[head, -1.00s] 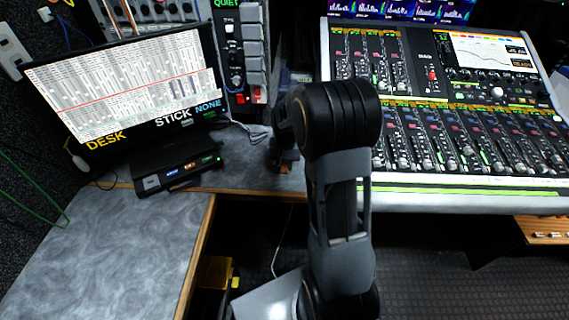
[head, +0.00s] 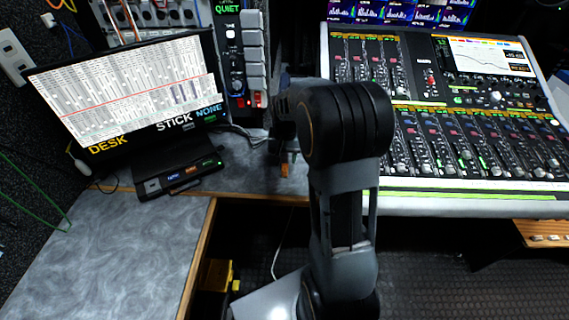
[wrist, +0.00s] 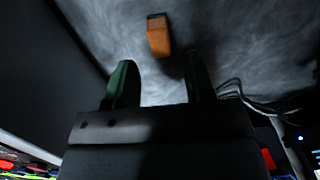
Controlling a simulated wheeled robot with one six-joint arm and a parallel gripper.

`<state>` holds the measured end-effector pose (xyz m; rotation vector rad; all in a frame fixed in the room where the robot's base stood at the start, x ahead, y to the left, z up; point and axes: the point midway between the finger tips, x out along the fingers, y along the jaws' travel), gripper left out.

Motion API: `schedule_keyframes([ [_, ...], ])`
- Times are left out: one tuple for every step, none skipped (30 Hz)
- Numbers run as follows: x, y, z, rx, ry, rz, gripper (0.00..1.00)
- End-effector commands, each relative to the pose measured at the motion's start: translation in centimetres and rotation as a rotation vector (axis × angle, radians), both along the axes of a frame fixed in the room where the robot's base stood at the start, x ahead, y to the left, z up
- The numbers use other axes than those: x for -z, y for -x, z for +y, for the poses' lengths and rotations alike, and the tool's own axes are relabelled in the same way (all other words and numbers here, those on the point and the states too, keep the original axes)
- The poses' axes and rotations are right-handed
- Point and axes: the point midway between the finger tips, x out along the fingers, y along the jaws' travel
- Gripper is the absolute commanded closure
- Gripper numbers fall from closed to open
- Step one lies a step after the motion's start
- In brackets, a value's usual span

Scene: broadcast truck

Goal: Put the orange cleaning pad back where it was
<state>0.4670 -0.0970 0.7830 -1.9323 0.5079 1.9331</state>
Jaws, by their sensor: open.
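The orange cleaning pad (wrist: 158,38) is on the grey desk in the wrist view, with a dark strip along its top edge. My gripper (wrist: 160,78) is open, its two dark green fingers apart, and nothing is between them. The pad shows just beyond the fingertips, roughly in line with the gap and apart from both fingers. In the head view a small piece of orange (head: 284,169) shows below my wrist at the back of the desk. My arm hides most of the gripper there.
A monitor (head: 130,85) and a small black box (head: 178,176) stand left of my arm. The mixing console (head: 470,150) is close on the right. Cables (wrist: 245,95) lie on the desk beside the gripper. The left desk (head: 120,250) is clear.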

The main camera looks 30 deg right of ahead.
Motion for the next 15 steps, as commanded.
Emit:
schedule_keyframes([
  [-1.3,0.0,0.0,0.000,0.001,-0.003,0.52],
  [-1.9,0.0,0.0,0.000,0.001,-0.003,0.52],
  [-2.6,0.0,0.0,0.000,0.001,-0.003,0.52],
  [-3.1,0.0,0.0,0.000,0.001,-0.003,0.52],
  [-3.6,0.0,0.0,0.000,0.000,-0.002,0.52],
  [-4.1,0.0,0.0,0.000,0.001,-0.002,0.52],
  [-4.6,0.0,0.0,0.000,0.000,-0.002,0.52],
  [-4.9,0.0,0.0,0.000,0.000,-0.002,0.52],
  [-5.4,0.0,0.0,0.000,0.001,-0.002,0.52],
  [-5.7,0.0,0.0,0.000,0.001,-0.002,0.52],
  [-5.9,0.0,0.0,0.000,0.000,-0.001,0.52],
  [-6.2,0.0,0.0,-0.001,0.000,-0.001,0.52],
  [-6.5,0.1,0.1,-0.004,0.000,-0.002,0.52],
  [-6.8,0.3,0.3,-0.011,0.001,-0.005,0.52],
  [-7.3,0.7,0.6,-0.024,0.003,-0.014,0.52],
])
